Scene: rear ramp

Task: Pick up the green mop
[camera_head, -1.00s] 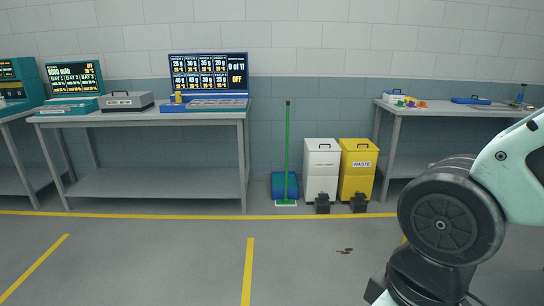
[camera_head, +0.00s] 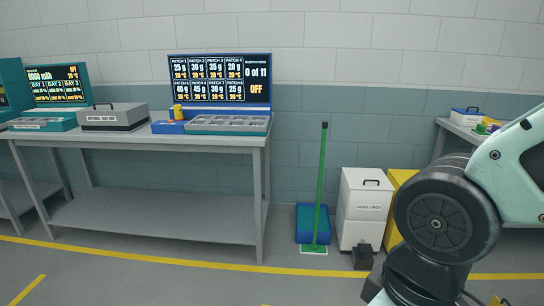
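The green mop (camera_head: 320,185) stands upright against the back wall, right of the grey workbench. It has a thin green handle with a dark tip, and its flat green and white head (camera_head: 314,249) is on the floor. A blue box-like object (camera_head: 305,224) stands just behind its lower part. Part of my arm shows at the right, well apart from the mop. My gripper is not in view.
A grey workbench (camera_head: 190,140) with a display and trays stands left of the mop. A white pedal bin (camera_head: 365,190) and a yellow bin (camera_head: 397,187), partly hidden by my arm, stand right of it. The floor in front is clear, with a yellow line (camera_head: 130,254).

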